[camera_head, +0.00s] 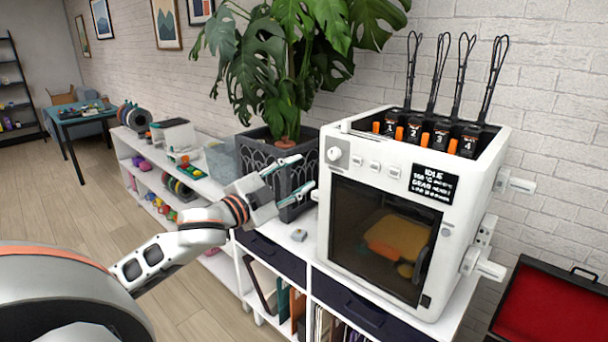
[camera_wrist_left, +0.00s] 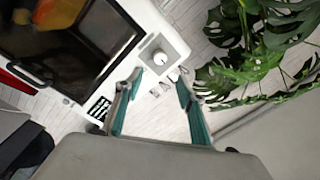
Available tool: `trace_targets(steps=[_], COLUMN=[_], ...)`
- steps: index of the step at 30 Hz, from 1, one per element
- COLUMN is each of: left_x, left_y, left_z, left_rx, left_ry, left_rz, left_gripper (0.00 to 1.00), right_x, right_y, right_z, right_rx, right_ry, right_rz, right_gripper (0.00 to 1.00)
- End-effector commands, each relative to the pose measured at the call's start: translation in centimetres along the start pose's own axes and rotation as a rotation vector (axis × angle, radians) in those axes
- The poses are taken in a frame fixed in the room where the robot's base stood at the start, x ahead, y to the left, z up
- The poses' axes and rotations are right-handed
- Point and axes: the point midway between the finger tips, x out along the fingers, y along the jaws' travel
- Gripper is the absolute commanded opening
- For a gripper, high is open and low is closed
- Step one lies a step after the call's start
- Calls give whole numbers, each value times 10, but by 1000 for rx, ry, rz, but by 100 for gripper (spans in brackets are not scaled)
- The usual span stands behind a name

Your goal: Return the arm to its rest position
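My left arm comes in from the left in the head view. Its gripper (camera_head: 306,171) is open and empty, in the air over the cabinet, just left of the white 3D printer (camera_head: 318,158). In the left wrist view its two fingers (camera_wrist_left: 157,75) stand apart with nothing between them, and the printer's knob (camera_wrist_left: 160,57) shows beyond their tips. The printer's dark door (camera_head: 380,240) looks closed, with an orange-yellow shape behind it. Its screen (camera_head: 433,183) reads IDLE. My right gripper is not in view.
A potted plant (camera_head: 290,70) in a dark planter (camera_head: 262,150) stands close behind the gripper. A small grey item (camera_head: 299,235) lies on the cabinet top. A red-lined open case (camera_head: 550,305) is at the right. Open floor (camera_head: 100,200) lies at the left.

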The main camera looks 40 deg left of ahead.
Motion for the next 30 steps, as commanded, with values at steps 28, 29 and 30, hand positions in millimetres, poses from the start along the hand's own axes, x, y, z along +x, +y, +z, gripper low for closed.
trace_targets(steps=[28,29,30], left_x=[-105,-115,-129], left_y=[339,357,381], left_z=[134,134,135], left_rx=[-463,-487,-517], left_ry=[-341,-357,-381], left_rz=[322,338,359], left_gripper=[39,39,39], right_x=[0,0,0], right_y=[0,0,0], right_z=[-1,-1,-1], right_rx=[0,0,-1], right_ry=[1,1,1], right_rz=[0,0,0], right_gripper=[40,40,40])
